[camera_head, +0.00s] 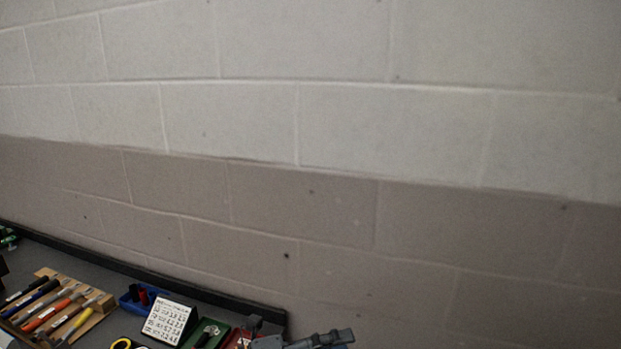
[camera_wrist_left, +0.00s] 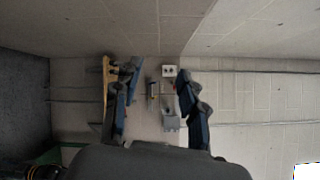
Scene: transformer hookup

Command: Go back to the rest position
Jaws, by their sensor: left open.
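My left gripper (camera_wrist_left: 158,80) shows in the left wrist view with its two dark blue-grey fingers spread apart. It is open, and nothing is held between the fingers. In the gap behind them I see a small light box with dark holes (camera_wrist_left: 169,71), a grey box (camera_wrist_left: 171,121) below it and a thin upright piece (camera_wrist_left: 153,95). They look farther off than the fingertips. My right gripper is in neither view.
A dark bench (camera_head: 85,263) runs along the block wall (camera_head: 300,130). It carries a wooden tool rack (camera_head: 98,300), a blue bin (camera_head: 128,303), a white printed card (camera_head: 170,318), and green (camera_head: 205,333) and red trays.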

